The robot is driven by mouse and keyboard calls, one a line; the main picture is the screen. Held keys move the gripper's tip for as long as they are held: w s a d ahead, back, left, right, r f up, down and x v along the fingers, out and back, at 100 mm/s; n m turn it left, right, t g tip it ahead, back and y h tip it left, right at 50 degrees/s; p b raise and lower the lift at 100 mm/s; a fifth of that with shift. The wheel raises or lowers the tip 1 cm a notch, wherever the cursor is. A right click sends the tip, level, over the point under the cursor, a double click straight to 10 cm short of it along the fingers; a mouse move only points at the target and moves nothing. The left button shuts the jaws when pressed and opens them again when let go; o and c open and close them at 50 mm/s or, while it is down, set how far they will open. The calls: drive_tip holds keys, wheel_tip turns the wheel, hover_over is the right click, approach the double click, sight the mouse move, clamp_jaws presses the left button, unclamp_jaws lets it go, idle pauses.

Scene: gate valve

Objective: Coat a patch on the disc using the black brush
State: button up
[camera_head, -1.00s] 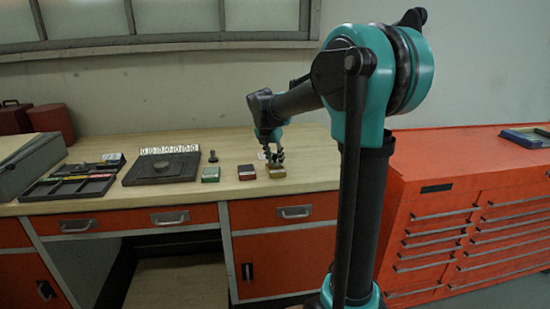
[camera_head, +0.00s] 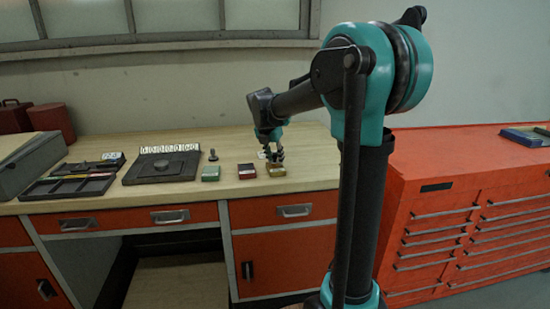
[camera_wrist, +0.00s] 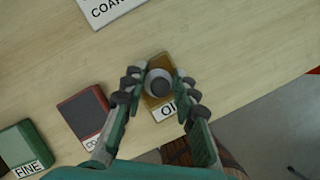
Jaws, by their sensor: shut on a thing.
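My gripper (camera_wrist: 158,95) is shut on a round, grey-topped thing (camera_wrist: 158,82), seen from above between the fingertips. It may be the black brush's handle, but its lower part is hidden. It is over the yellow-brown box labelled OIL (camera_wrist: 157,107); I cannot tell whether it touches the box. In the head view my gripper (camera_head: 272,153) is just above the same box (camera_head: 276,170). A dark plate (camera_head: 135,178) at left bears a low round shape (camera_head: 162,165). A small dark knobbed piece (camera_head: 213,155) stands right of the plate. I cannot tell which of these is the disc.
A red box (camera_head: 247,172) and a green box labelled FINE (camera_head: 211,174) stand in a row left of the oil box. Dark trays (camera_head: 68,187) and a grey case (camera_head: 30,165) lie farther left. Bare bench top (camera_head: 310,165) lies right of the oil box.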

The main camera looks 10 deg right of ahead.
sight(275, 153)
drive_tip(key=shift+r, duration=3.5)
